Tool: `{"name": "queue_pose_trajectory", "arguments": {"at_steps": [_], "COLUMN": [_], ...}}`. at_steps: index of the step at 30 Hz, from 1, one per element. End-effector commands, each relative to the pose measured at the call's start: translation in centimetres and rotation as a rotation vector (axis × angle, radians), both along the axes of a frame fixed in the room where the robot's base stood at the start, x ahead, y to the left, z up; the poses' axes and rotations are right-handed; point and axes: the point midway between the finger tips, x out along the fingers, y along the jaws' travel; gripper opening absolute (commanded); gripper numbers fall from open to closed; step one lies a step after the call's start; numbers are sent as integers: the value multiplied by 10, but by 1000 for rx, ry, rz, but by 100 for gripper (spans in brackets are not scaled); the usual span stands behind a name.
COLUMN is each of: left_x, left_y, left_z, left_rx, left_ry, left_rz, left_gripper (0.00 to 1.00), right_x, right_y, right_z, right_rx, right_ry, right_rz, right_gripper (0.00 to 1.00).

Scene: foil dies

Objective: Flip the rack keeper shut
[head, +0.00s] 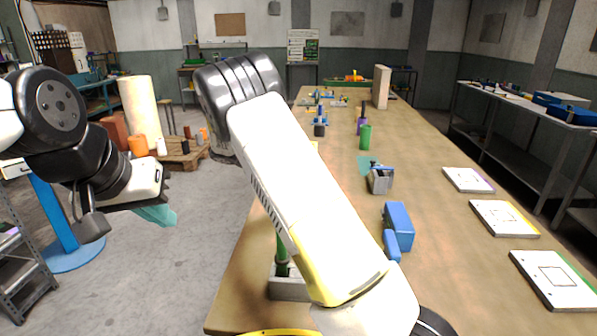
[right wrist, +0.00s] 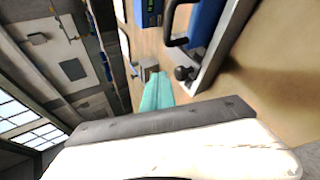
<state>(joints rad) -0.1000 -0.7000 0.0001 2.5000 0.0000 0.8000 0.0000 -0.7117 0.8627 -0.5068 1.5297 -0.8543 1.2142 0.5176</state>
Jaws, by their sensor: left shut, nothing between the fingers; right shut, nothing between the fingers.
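In the right wrist view a grey-edged rack-like frame (right wrist: 222,48) with a blue part inside runs along the right. A black bar (right wrist: 178,30) and a black ball-ended knob (right wrist: 185,73) show at its left side. I cannot tell which of these is the keeper. My right gripper (right wrist: 157,92), with teal fingers, is shut and empty, left of the knob and apart from it in the picture. My left gripper (head: 160,215) is shut and empty, in the air left of the table.
A grey box (head: 288,288) with a green upright part stands near the table's (head: 450,270) left front edge, partly behind my arm. A blue object (head: 398,226) and a grey block (head: 380,180) stand right of my arm. Several white plates (head: 505,218) lie along the right edge.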

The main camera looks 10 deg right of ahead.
Motion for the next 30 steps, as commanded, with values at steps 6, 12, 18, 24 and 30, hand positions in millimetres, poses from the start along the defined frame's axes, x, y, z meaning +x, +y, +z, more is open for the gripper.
{"name": "queue_pose_trajectory", "arguments": {"at_steps": [6,12,18,24,30], "left_x": [0,0,0,0,0], "left_y": [0,0,0,0,0], "left_z": [0,0,0,0,0], "left_rx": [0,0,0,0,0], "left_ry": [0,0,0,0,0], "left_rz": [0,0,0,0,0], "left_gripper": [0,0,0,0,0], "right_x": [2,3,3,3,3], "right_y": [8,11,13,14,15], "right_z": [-12,-18,-21,-23,-24], "right_rx": [-82,-78,-75,-72,-70], "right_ry": [22,21,22,23,24], "right_rz": [-2,-2,1,2,3], "right_gripper": [0,0,0,0,0]}}
